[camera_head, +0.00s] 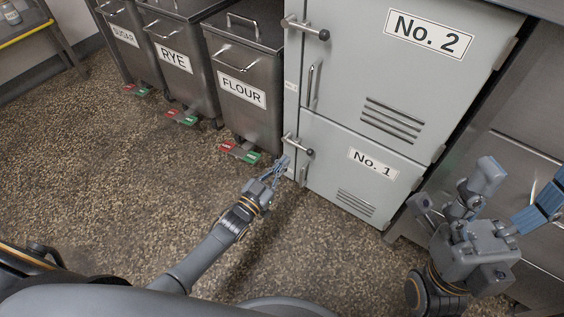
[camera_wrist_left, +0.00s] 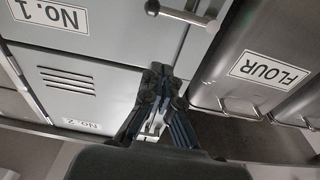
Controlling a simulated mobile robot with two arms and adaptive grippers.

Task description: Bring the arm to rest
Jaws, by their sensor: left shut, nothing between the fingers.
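My left gripper (camera_head: 280,168) reaches in from the lower left in the head view, over the speckled floor in front of the grey locker. Its fingers are shut with nothing between them, and they show close together in the left wrist view (camera_wrist_left: 160,75). In the head picture its tips lie just below the handle (camera_head: 299,146) of the No. 1 door; I cannot tell whether they touch the locker. My right gripper (camera_head: 492,205) is at the lower right, its fingers spread apart and empty.
The grey locker has a No. 2 door (camera_head: 335,60) above a No. 1 door (camera_head: 335,160). Steel bins marked FLOUR (camera_head: 240,120), RYE (camera_head: 185,85) and SUGAR (camera_head: 130,60) stand to its left, with red and green pedals. The floor (camera_head: 120,180) left of my arm is clear.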

